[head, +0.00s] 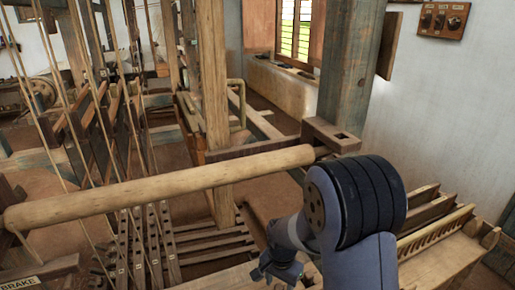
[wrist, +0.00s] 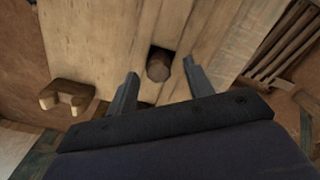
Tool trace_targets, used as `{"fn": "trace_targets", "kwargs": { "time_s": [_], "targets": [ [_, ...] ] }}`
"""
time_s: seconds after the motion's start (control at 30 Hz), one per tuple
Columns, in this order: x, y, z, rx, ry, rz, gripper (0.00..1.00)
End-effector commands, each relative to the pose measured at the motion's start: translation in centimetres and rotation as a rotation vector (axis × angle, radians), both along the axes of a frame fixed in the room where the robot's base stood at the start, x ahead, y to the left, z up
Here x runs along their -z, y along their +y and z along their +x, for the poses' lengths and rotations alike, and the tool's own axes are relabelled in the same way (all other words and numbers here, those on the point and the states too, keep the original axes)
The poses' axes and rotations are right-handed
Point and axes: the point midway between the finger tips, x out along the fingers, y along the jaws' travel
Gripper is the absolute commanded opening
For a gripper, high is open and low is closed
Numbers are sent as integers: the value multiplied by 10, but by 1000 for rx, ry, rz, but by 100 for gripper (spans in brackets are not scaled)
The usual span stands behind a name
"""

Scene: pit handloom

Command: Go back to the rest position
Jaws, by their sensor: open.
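My gripper (head: 283,262) shows low in the middle of the head view, below my bent arm. In the wrist view my gripper (wrist: 161,76) is open, with its two dark fingers well apart. A round dark wooden peg or knob (wrist: 158,67) sits in a dark slot in pale wooden boards (wrist: 90,40), between the fingertips in the picture. Neither finger visibly touches it. How far the fingertips are from the boards I cannot tell.
A thick round wooden beam (head: 160,185) crosses the loom left of my arm. A dark upright post (head: 348,80) stands behind the arm. Slatted treadles (head: 145,245) lie below the beam. A notched wooden rack (head: 440,230) is at the right. A switch panel (head: 443,19) hangs on the wall.

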Motion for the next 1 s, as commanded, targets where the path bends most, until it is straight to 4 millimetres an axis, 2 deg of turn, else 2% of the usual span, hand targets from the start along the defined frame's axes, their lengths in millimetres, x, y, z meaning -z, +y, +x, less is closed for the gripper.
{"fn": "trace_targets", "kwargs": {
  "time_s": [0.17, 1.0],
  "targets": [
    [28, -1, -1, 0, 4, -1, 49],
    [24, 0, 0, 0, 0, 0, 49]
  ]
}}
